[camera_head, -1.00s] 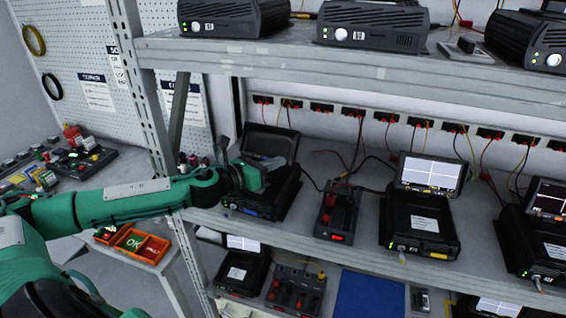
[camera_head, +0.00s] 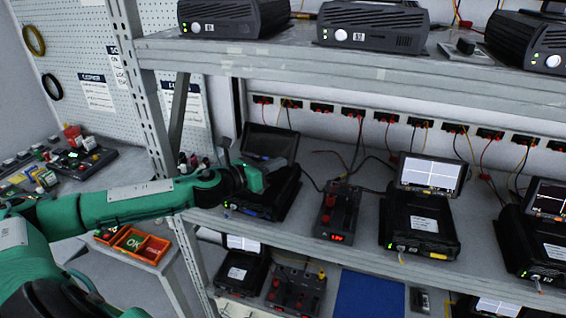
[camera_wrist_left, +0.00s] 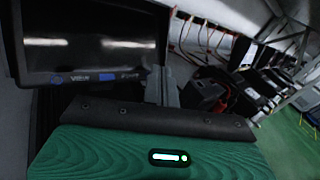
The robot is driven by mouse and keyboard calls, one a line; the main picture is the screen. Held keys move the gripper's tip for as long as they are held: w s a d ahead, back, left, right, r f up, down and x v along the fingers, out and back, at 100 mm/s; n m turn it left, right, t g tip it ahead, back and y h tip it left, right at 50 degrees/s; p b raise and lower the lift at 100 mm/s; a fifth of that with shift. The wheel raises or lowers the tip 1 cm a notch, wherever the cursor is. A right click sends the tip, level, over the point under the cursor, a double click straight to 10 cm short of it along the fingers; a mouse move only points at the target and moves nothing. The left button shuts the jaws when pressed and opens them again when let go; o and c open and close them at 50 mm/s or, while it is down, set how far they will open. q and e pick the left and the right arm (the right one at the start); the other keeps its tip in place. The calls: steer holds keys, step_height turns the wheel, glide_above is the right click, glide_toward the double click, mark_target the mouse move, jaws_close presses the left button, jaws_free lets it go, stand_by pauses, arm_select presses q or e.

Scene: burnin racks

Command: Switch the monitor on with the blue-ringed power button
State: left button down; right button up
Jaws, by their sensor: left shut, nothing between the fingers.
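The monitor (camera_head: 270,139) at the left end of the middle shelf has a dark screen, tilted up behind its black base unit (camera_head: 278,197). In the left wrist view, the dark monitor (camera_wrist_left: 95,30) fills the upper left. A small blue-ringed button (camera_wrist_left: 57,79) shows at the left of its lower bezel, with a blue label to its right. My left gripper (camera_head: 275,164) is shut and empty, in front of the screen's lower part. In the left wrist view its grey fingers (camera_wrist_left: 164,86) appear by the screen's lower right corner; contact cannot be told. My right gripper is not in view.
A small power unit (camera_head: 338,210) with red terminals stands right of the base unit. Another monitor (camera_head: 431,174) with a lit screen is further right. The upper shelf (camera_head: 330,68) with dark boxes overhangs. Red and yellow cables hang along the back wall.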

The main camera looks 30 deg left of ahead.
arm_select(q)
steer(key=shift+w+f, duration=0.25)
stand_by(0.8)
steer(key=shift+s+r, duration=0.55)
steer(key=shift+s, duration=0.05)
steer(key=shift+s+r, duration=0.3)
steer(key=shift+s, duration=0.1)
steer(key=s+r, duration=0.1)
steer(key=s+r+b, duration=0.1)
steer(key=shift+s+d, duration=0.3)
steer(key=shift+s+d+r+b, duration=0.1)
steer(key=shift+s+r+b, duration=0.05)
steer(key=shift+r+b, duration=0.15)
steer(key=shift+f, duration=0.1)
